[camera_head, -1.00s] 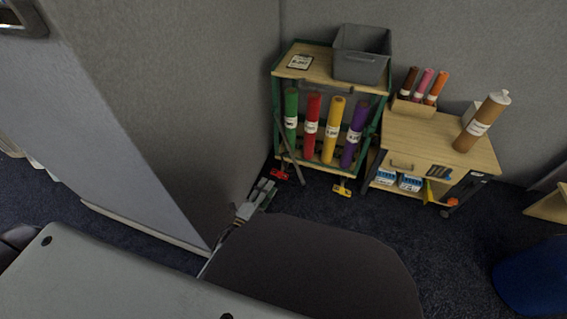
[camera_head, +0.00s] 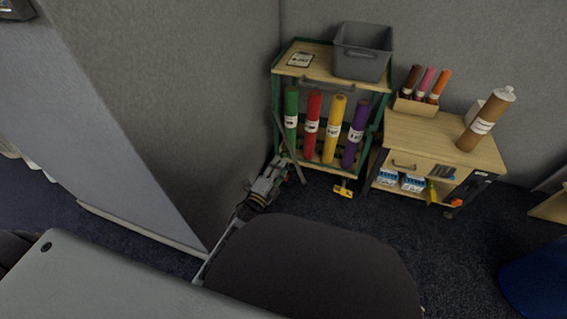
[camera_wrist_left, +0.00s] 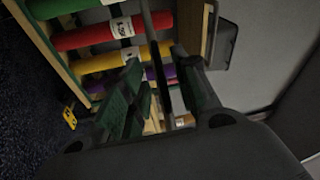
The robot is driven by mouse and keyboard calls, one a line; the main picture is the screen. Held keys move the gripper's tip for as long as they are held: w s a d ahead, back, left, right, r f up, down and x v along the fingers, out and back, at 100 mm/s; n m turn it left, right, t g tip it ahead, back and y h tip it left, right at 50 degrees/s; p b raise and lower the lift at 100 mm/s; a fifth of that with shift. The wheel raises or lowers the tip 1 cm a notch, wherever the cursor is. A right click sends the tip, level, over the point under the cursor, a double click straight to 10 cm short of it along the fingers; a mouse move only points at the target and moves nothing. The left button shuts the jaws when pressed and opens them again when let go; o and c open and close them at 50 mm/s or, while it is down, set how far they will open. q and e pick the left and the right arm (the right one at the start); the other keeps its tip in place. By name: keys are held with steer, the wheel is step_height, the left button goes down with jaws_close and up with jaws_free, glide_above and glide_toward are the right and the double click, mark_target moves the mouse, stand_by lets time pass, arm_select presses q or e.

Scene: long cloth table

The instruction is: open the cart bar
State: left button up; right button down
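The green-framed cart (camera_head: 275,100) stands against the back wall, with a wooden top. Its thin dark bar (camera_head: 288,134) slants down from the left post, in front of the colored rolls. My left gripper (camera_head: 280,169) is low at the cart's front left, by the lower part of the bar. In the left wrist view the bar (camera_wrist_left: 153,45) passes between the two spread fingers of the gripper (camera_wrist_left: 160,68), with gaps beside it. Whether a finger touches it is unclear. The bar's lower end is hidden by the gripper. My right gripper is not seen.
Green, red (camera_head: 311,127), yellow and purple rolls stand in the cart. A grey bin (camera_head: 361,65) sits on top. A yellow caster pedal (camera_head: 343,190) is at the floor. A wooden cart (camera_head: 430,133) stands close on the right. A grey partition (camera_head: 190,110) is near on the left.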

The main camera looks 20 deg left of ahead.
arm_select(q)
steer(key=shift+b+x, duration=0.5)
steer(key=shift+x, duration=1.15)
steer(key=shift+c, duration=0.5)
jaws_close()
